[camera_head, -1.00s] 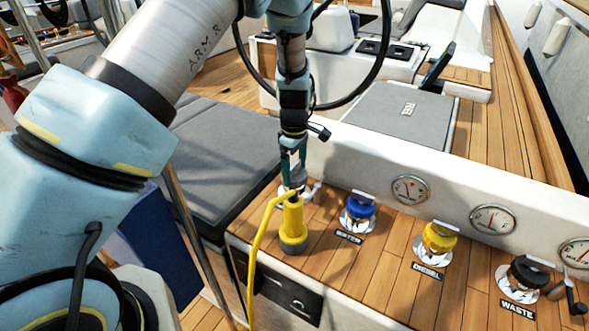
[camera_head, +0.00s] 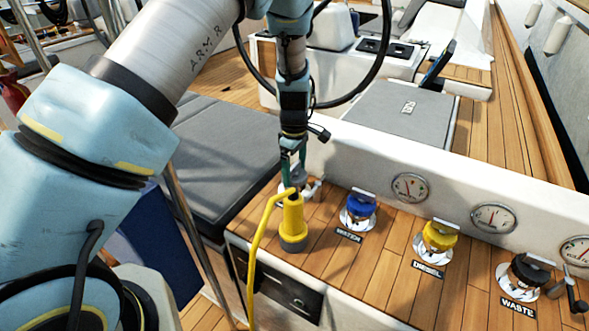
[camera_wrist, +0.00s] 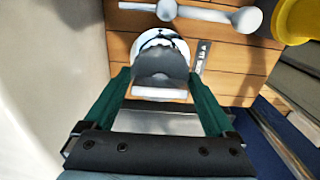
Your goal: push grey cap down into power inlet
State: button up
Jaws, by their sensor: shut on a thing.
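My gripper (camera_head: 293,172) has its green fingers closed on the sides of the grey cap (camera_wrist: 160,65). In the wrist view the fingers (camera_wrist: 162,82) stand left and right of the cap. The power inlet (camera_wrist: 160,36) shows as a pale round rim beyond the cap, against the teak deck. The cap lies over its middle, so I cannot tell how deep it sits. In the head view the cap (camera_head: 299,178) is small and partly hidden behind the upright yellow plug (camera_head: 292,222).
The yellow plug, with its yellow cable (camera_head: 258,240), stands close in front of the inlet. A white handle (camera_wrist: 205,13) lies beside the inlet. Blue (camera_head: 360,205), yellow (camera_head: 440,235) and black (camera_head: 530,270) deck caps stand to the right. A white wall with gauges (camera_head: 410,187) runs behind.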

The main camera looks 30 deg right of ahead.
jog(key=shift+f, duration=0.15)
jog(key=o, duration=1.2)
jog(key=shift+o, duration=0.2)
jog(key=shift+r+p, duration=4.1)
jog(key=shift+r, duration=1.45)
jog(key=shift+s, duration=0.1)
